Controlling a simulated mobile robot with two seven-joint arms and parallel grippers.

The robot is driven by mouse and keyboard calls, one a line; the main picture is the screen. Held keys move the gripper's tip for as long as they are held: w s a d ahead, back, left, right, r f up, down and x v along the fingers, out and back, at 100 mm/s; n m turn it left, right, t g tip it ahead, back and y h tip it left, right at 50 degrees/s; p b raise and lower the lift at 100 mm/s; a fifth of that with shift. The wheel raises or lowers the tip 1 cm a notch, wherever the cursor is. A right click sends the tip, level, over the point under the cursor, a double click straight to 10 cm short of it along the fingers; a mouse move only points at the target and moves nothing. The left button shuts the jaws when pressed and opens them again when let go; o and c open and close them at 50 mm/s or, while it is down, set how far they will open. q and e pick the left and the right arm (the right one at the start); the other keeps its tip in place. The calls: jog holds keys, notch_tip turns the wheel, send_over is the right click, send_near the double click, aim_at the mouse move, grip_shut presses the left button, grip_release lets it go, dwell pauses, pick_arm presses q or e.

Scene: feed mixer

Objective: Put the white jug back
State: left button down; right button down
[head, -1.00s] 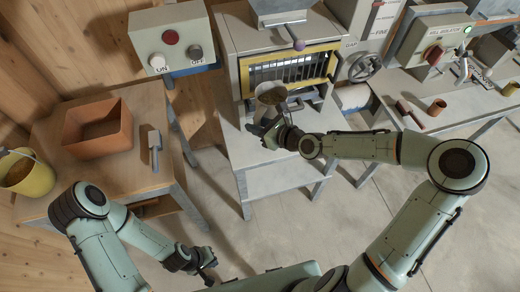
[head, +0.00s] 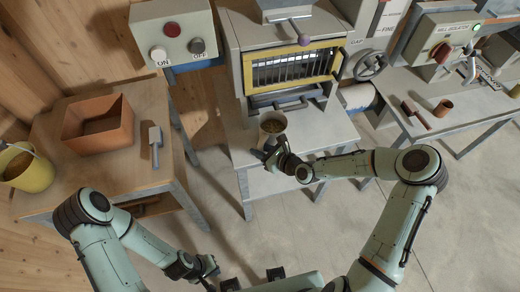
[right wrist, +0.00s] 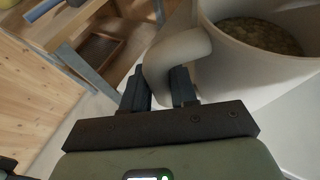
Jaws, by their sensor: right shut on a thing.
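The white jug (head: 272,129) is held upright in front of the mill, above its pale table. Brownish grainy stuff lies in it, and it also shows in the right wrist view (right wrist: 240,75). My right gripper (head: 274,147) is shut on the jug's handle, with the fingers (right wrist: 160,88) on either side of the handle's lower part. The jug's base is mostly hidden by the gripper in the head view, so I cannot tell whether it touches the table. My left gripper (head: 208,268) is low in the head view, away from the jug; its jaws are too small to read.
The mill (head: 240,65) with a yellow-framed grille stands behind the jug. The pale table (head: 325,135) has bare room right of the jug. A wooden table (head: 120,178) at left holds an orange bin (head: 98,132), a scoop (head: 155,140) and a yellow bucket (head: 32,175).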

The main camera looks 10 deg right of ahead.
jog(key=shift+r, duration=0.15)
jog(key=c, duration=1.3)
grip_release()
jog(key=shift+f, duration=0.35)
jog(key=o, duration=0.4)
jog(key=shift+r, duration=0.1)
